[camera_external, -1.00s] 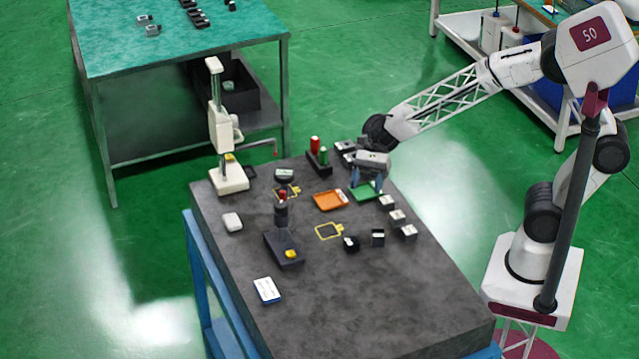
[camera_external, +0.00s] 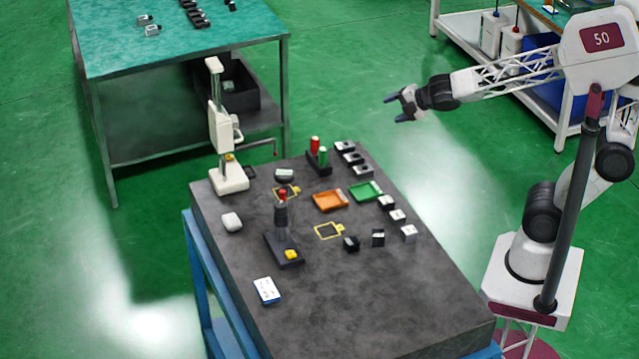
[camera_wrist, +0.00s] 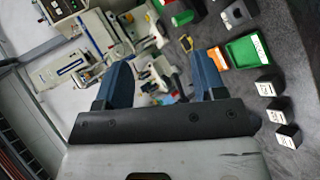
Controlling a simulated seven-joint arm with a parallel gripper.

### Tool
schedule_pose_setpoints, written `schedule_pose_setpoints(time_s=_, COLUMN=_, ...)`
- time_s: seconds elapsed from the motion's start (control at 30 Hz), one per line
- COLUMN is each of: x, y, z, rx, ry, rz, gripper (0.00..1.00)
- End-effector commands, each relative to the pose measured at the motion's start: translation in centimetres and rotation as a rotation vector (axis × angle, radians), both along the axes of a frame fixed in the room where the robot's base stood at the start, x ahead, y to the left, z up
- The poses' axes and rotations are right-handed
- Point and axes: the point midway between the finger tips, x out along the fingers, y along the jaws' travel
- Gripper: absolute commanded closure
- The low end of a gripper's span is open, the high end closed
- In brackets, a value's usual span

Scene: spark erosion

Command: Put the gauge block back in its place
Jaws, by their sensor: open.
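Several small dark blocks with light tops could be gauge blocks; I cannot tell which one the task means. One row (camera_external: 353,158) lies at the back right of the dark bench. Another row (camera_external: 397,215) lies along its right side and also shows in the wrist view (camera_wrist: 265,88). Two more blocks, one of them (camera_external: 378,237), lie nearer the middle. A green tray (camera_external: 377,186) with a pale patch, perhaps a label, lies beside an orange tray (camera_external: 330,209). My gripper (camera_external: 396,107) is open and empty, raised clear of the bench; its blue fingers (camera_wrist: 164,80) are apart.
A white column gauge (camera_external: 222,130) stands at the back left, and a dark stand (camera_external: 281,238) with a yellow piece (camera_external: 291,254) stands mid-bench. Yellow outlines mark the surface (camera_external: 329,231). Red and green upright pieces (camera_external: 319,150) stand at the back.

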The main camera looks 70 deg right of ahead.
Motion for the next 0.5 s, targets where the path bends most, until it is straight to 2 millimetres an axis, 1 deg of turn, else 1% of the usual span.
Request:
schedule_pose_setpoints(time_s=0.03, x=-1.5, y=-1.0, z=-0.1, rx=0.074, ry=0.037, rz=-0.101, gripper=0.36)
schedule_pose_setpoints(time_s=0.1, x=-3.8, y=-2.2, z=-0.6, rx=0.187, ry=0.097, rz=-0.249, gripper=0.36)
schedule_pose_setpoints(time_s=0.17, x=-5.8, y=-3.0, z=-1.1, rx=0.282, ry=0.148, rz=-0.375, gripper=0.36)
schedule_pose_setpoints(time_s=0.23, x=-8.3, y=-3.7, z=-1.7, rx=0.391, ry=0.207, rz=-0.523, gripper=0.36)
schedule_pose_setpoints(time_s=0.37, x=-13.2, y=-4.2, z=-2.8, rx=0.589, ry=0.32, rz=-0.79, gripper=0.36)
schedule_pose_setpoints(time_s=0.4, x=-14.7, y=-4.1, z=-3.2, rx=0.644, ry=0.355, rz=-0.867, gripper=0.36)
schedule_pose_setpoints(time_s=0.5, x=-18.1, y=-3.7, z=-4.0, rx=0.763, ry=0.438, rz=-1.042, gripper=0.36)
